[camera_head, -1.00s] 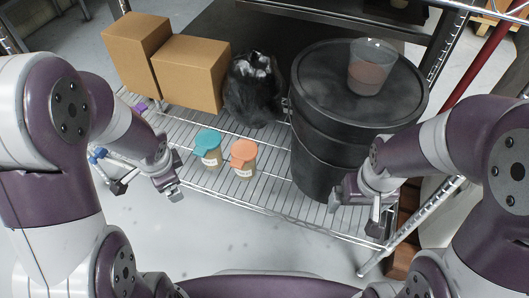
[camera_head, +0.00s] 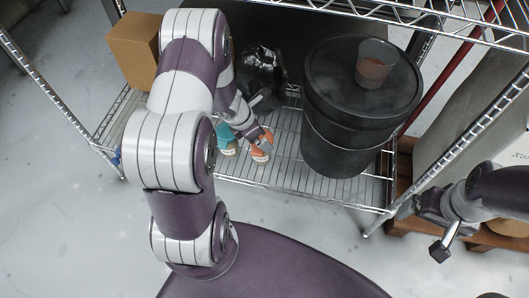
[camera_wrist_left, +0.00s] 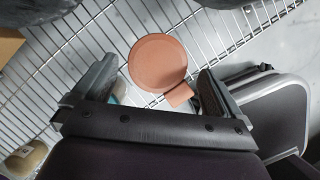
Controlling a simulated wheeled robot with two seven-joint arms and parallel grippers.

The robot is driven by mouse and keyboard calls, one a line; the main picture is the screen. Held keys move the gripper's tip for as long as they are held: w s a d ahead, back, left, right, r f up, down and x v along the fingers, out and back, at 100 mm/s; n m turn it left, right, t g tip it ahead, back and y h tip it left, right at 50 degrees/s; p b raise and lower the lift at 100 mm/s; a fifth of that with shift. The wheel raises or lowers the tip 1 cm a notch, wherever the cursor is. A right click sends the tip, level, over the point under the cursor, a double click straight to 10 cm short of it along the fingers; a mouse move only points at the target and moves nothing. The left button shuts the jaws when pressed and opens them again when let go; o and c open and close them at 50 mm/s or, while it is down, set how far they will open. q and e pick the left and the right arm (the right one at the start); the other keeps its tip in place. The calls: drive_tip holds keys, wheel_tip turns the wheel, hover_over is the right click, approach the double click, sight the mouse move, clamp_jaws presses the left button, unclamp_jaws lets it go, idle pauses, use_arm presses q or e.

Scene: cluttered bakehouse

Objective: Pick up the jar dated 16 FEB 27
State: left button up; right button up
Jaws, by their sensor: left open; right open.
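An orange-lidded jar (camera_head: 260,153) stands on the wire shelf. A teal-lidded jar (camera_head: 227,139) stands just left of it, partly hidden by my left arm. Both carry pale labels, but I cannot read any date. My left gripper (camera_wrist_left: 157,72) is open over the orange-lidded jar. In the left wrist view the round orange lid (camera_wrist_left: 157,61) shows between the two fingers, with no grip on it. A sliver of teal shows beside one finger there. My right gripper (camera_head: 422,230) is open and empty, off the shelf's right front corner.
A large black bin (camera_head: 345,120) with a clear tub (camera_head: 375,65) on its lid stands right of the jars. A black bag (camera_head: 258,80) lies behind them. A cardboard box (camera_head: 133,50) stands at left. A tan labelled object (camera_wrist_left: 25,158) shows in the left wrist view.

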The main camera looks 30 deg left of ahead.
use_arm(q)
drive_tip(key=b+x, duration=0.3)
drive_tip(key=x, duration=0.3)
drive_tip(key=shift+s+a+f, duration=0.1)
drive_tip(key=shift+a, duration=0.05)
drive_tip(key=shift+r, duration=0.2)
drive_tip(key=c, duration=1.5)
